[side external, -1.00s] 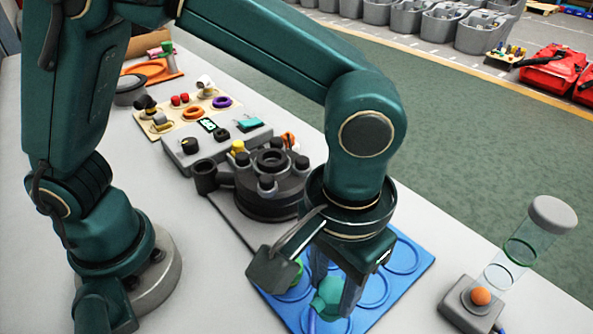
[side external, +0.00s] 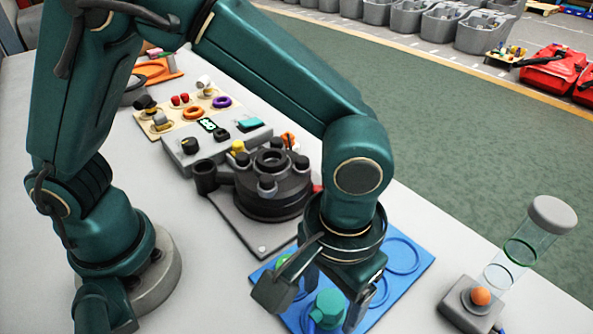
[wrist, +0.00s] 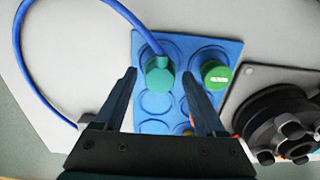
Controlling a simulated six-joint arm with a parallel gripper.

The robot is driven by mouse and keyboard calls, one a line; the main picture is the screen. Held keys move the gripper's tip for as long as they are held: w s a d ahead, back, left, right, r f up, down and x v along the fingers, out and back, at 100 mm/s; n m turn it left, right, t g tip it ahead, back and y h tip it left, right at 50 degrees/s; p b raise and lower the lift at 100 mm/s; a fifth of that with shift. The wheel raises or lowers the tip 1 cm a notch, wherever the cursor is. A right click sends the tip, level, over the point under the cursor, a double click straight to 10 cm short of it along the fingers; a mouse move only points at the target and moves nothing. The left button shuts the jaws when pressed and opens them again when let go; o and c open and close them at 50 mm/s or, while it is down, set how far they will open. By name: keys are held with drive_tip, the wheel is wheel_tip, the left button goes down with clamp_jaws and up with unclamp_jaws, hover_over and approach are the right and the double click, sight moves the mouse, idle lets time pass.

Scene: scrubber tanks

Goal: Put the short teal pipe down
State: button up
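The short teal pipe (side external: 328,308) stands in the blue tray with round recesses (side external: 425,262), near the tray's front edge. In the wrist view the pipe (wrist: 160,76) sits between the fingertips in a recess of the tray (wrist: 178,40). My gripper (side external: 334,300) is around it, fingers apart. The wrist view shows a gap between the pipe and each finger of my gripper (wrist: 159,73), so it is open. The pipe's lower part is partly hidden.
A green cap (wrist: 215,74) occupies the neighbouring recess. A blue hose (wrist: 92,4) runs up to the pipe. A dark round housing with knobs (side external: 270,185) stands beside the tray. A clear cylinder on a grey base with an orange ball (side external: 481,296) stands at right.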

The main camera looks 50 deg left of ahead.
sight(331, 301)
wheel_tip(331, 301, up, 12)
drive_tip(key=f, duration=0.1)
drive_tip(key=w+a+r+t+h, duration=0.15)
drive_tip(key=a+r, duration=0.25)
drive_tip(key=a, duration=0.7)
drive_tip(key=s+a+f+t+y, duration=0.1)
drive_tip(key=s+a+f+t, duration=0.3)
drive_tip(key=a, duration=0.5)
